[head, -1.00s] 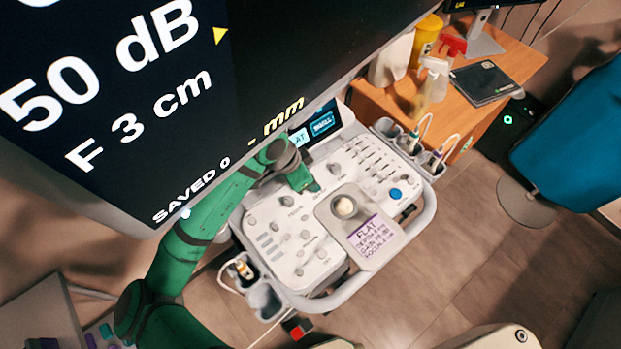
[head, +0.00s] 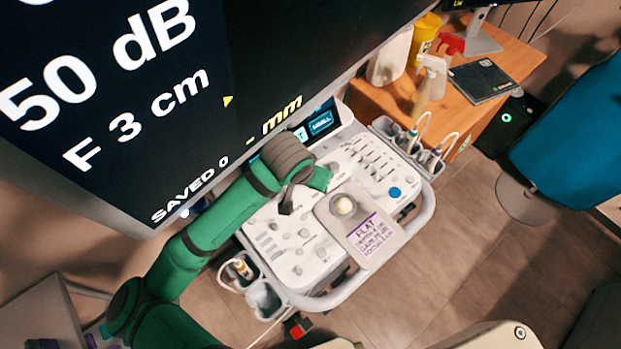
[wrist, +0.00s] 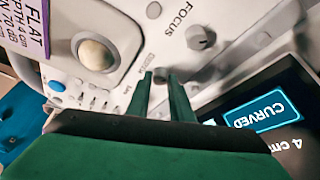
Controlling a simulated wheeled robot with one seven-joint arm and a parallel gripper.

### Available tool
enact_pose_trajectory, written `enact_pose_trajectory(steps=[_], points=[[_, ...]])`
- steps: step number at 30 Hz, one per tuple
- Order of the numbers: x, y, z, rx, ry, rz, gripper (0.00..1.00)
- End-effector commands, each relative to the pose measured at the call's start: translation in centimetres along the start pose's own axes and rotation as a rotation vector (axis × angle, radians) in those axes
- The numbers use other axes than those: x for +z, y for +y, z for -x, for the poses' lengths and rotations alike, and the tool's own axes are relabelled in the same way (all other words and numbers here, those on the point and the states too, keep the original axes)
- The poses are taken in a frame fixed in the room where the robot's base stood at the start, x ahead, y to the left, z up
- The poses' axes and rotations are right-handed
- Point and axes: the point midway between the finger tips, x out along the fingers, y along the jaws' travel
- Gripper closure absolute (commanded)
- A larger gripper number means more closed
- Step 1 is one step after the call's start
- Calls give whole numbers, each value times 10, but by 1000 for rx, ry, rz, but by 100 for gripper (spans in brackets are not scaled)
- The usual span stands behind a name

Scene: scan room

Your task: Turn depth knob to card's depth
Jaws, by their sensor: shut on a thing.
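My gripper (wrist: 163,84) is shut on a small dark knob (wrist: 160,73) in the wrist view, one green finger on each side. I take it for the depth knob; its label is too blurred to read. In the head view my gripper (head: 321,182) is over the console's upper middle and hides that knob. The card (head: 370,236) lies below the trackball. It is headed FLAT, and its depth line appears to read 4 cm in the wrist view (wrist: 30,28). The small touchscreen (wrist: 258,112) shows CURVED and 4 cm.
The focus knob (wrist: 201,37) stands close beside my fingers. The trackball (head: 344,206) is nearby. A large monitor (head: 150,100) showing 50 dB and F 3 cm overhangs the console (head: 290,262). Probe holders (head: 262,296) line its sides.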

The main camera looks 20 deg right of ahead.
Motion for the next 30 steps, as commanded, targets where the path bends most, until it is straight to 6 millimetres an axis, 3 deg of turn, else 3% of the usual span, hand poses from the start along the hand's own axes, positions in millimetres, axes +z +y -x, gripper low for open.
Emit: enact_pose_trajectory(steps=[17,18,19,30], points=[[-2,0,1,-13,5,30,100],[-1,0,1,-13,5,30,71],[-1,0,1,-13,5,30,63],[-1,-1,3,-14,2,31,61]])
